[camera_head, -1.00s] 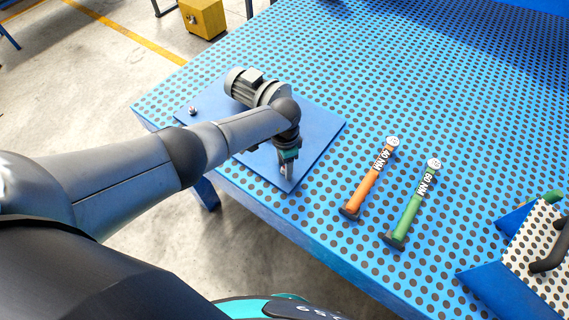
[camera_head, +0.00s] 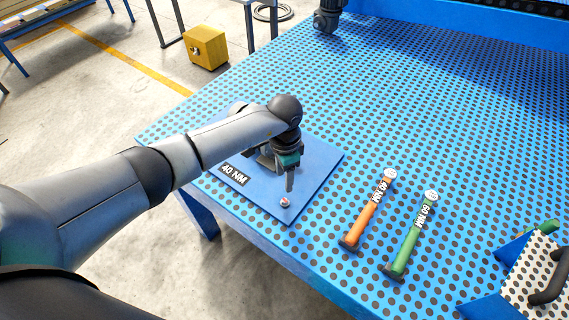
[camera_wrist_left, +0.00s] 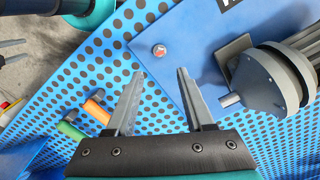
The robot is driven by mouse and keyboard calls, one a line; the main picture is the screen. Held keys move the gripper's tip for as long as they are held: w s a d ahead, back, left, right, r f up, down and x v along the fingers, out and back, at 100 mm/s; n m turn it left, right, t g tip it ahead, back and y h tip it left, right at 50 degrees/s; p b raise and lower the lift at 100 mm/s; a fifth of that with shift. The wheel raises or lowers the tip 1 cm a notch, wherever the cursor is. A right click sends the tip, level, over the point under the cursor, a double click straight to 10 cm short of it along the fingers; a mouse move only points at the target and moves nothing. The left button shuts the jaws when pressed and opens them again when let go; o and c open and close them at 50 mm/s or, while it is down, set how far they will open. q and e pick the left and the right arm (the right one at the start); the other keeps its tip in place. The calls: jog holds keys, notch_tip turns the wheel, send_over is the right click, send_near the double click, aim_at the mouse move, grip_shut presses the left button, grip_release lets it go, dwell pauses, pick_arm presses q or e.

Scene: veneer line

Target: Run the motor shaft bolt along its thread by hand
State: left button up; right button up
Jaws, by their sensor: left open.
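The motor is mostly hidden behind my left arm in the head view; a grey end of it (camera_head: 237,107) shows above the arm. In the left wrist view the grey motor (camera_wrist_left: 278,80) is at the right, with its short shaft (camera_wrist_left: 230,101) pointing left. A small bolt with a reddish top (camera_head: 285,203) sits near the front corner of the blue plate (camera_head: 318,160). The bolt also shows in the left wrist view (camera_wrist_left: 159,50), beyond the fingertips. My left gripper (camera_head: 289,189) is open and points down, apart from the bolt. Nothing is between its fingers (camera_wrist_left: 161,73).
An orange 40 NM wrench (camera_head: 368,212) and a green 60 NM wrench (camera_head: 410,238) lie to the right on the dotted blue table (camera_head: 430,120). A blue-and-dotted stand (camera_head: 535,270) is at the lower right.

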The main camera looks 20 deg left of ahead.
pick_arm(q)
jog(key=shift+r, duration=2.1)
